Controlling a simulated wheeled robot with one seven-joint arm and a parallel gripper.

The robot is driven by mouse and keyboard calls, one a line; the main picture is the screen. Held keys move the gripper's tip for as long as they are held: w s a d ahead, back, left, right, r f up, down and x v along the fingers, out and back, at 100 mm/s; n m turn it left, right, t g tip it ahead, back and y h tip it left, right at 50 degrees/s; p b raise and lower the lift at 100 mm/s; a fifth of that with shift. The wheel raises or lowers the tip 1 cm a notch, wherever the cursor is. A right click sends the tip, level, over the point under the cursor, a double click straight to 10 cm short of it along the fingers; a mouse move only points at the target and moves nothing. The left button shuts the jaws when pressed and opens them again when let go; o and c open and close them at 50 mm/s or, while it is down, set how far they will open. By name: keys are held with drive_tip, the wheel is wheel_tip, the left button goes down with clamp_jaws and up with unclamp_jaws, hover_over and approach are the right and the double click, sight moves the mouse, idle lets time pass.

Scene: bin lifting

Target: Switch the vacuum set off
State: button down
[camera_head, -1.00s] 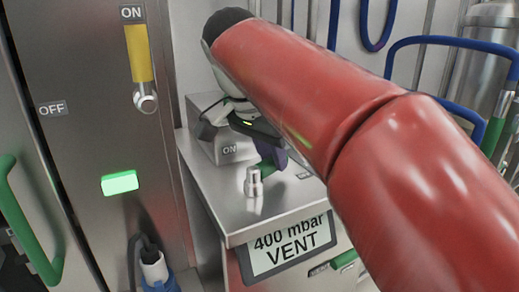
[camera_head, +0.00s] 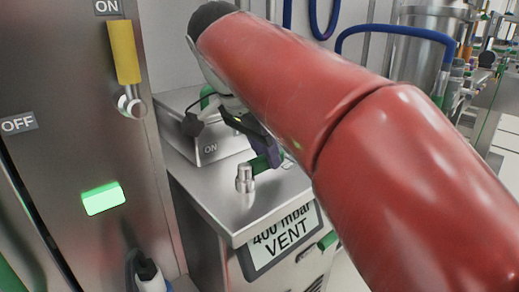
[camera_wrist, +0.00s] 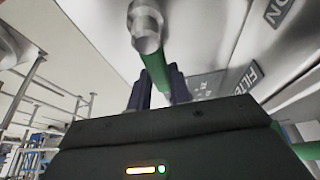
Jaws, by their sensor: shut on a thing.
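The vacuum set (camera_head: 205,205) is a steel cabinet with a display (camera_head: 283,240) reading "400 mbar VENT". On its top is a lever valve with a green handle (camera_head: 262,163) and a metal pivot (camera_head: 244,178). My gripper (camera_head: 270,152), partly hidden behind my red arm, is shut on the green handle. In the wrist view the handle (camera_wrist: 157,70) runs from the metal pivot (camera_wrist: 146,25) down between the dark fingers of my gripper (camera_wrist: 160,88). An "ON" label (camera_head: 210,149) shows on the raised block behind the lever.
At left stands a steel cabinet with a yellow-handled valve (camera_head: 124,52), "ON" and "OFF" labels and a lit green button (camera_head: 103,198). A plugged cable (camera_head: 148,272) hangs below. Blue hoses (camera_head: 395,32) and a metal vessel (camera_head: 418,62) are behind my arm.

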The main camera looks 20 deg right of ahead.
sight(252, 161)
drive_tip(key=c, duration=1.3)
unclamp_jaws()
drive_tip(key=p+v, duration=0.1)
drive_tip(key=v, duration=0.6)
drive_tip(key=shift+a+r+p, duration=0.1)
drive_tip(key=shift+r+p, duration=0.2)
drive_tip(key=shift+r, duration=0.05)
